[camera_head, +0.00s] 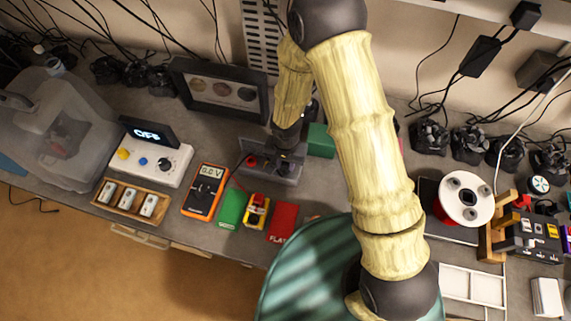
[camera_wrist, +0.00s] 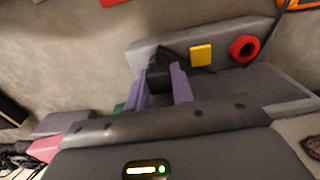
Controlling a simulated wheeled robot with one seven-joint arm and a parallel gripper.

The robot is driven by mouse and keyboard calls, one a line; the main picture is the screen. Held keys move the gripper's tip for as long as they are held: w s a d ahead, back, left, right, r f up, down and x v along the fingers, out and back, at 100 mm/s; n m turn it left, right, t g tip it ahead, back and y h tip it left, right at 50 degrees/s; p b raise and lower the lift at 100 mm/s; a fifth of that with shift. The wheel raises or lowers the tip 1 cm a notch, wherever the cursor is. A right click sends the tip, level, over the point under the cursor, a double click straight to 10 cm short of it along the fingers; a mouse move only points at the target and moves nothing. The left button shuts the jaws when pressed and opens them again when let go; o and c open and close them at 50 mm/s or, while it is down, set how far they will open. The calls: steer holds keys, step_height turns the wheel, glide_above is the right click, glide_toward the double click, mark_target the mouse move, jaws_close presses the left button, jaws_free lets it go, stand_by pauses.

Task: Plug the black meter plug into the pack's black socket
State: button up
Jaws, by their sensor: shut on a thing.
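My gripper (camera_head: 285,150) is at the grey stand (camera_head: 283,176) behind the coloured mats. In the wrist view its purple fingers (camera_wrist: 161,88) are shut on a black piece (camera_wrist: 160,76), which looks like the black meter plug, against the stand's grey wall (camera_wrist: 142,57). A dark lead runs from it to the right. I cannot tell whether it still touches the stand. A red ring-shaped piece (camera_wrist: 243,48) and a yellow square (camera_wrist: 201,54) are on the stand.
The pack lies between a green mat (camera_head: 233,207) and a red mat marked FLAT (camera_head: 283,222). A white box with an OFF display (camera_head: 157,160) and a wooden tray (camera_head: 132,201) are at left. A green box (camera_head: 320,141) is beside my gripper.

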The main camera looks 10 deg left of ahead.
steer(key=shift+o, duration=0.7)
steer(key=shift+c, duration=0.7)
steer(key=shift+r+p, duration=0.8)
steer(key=shift+r, duration=0.35)
steer(key=shift+r+p, duration=1.1)
steer(key=shift+r, duration=0.6)
